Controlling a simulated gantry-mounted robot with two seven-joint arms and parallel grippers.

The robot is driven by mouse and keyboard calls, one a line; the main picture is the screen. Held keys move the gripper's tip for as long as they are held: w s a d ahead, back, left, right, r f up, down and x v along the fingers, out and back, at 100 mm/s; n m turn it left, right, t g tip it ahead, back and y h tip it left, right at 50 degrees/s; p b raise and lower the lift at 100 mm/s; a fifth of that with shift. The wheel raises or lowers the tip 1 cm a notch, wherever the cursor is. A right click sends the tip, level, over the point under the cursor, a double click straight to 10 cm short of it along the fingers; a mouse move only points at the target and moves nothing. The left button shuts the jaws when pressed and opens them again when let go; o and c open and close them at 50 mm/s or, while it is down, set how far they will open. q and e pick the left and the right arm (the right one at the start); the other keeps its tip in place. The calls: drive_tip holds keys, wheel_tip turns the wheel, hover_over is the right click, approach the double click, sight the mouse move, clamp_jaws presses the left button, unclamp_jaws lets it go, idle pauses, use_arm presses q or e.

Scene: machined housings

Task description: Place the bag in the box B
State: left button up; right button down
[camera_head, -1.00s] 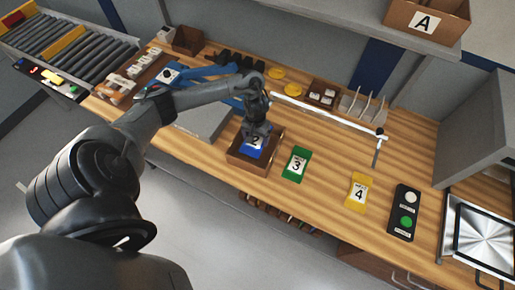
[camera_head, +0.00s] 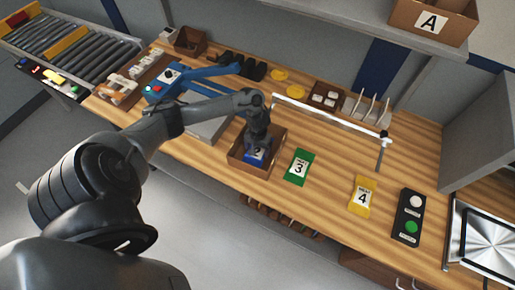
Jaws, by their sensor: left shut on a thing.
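A blue bag (camera_head: 261,158) marked 2 is inside an open brown box (camera_head: 243,168) on the wooden bench. My left gripper (camera_head: 257,143) reaches down into this box and is shut on the top of the bag. The fingers and part of the bag are hidden by the gripper body and the box walls. No letter shows on this box, so I cannot tell whether it is box B. Another brown box (camera_head: 428,20), labelled A, stands on the shelf above. My right gripper is not in view.
A green bag (camera_head: 299,167) marked 3 and a yellow bag (camera_head: 362,196) marked 4 lie right of the box. A black button panel (camera_head: 408,217) is farther right. A white bar (camera_head: 325,117) stands behind the bags. A conveyor (camera_head: 70,55) is at the far left.

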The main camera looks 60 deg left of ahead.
sight(258, 150)
use_arm(q)
drive_tip(key=shift+f, duration=0.1)
drive_tip(key=o, duration=1)
wheel_tip(258, 150, up, 12)
drive_tip(key=p, duration=0.4)
drive_tip(key=shift+w+a, duration=0.1)
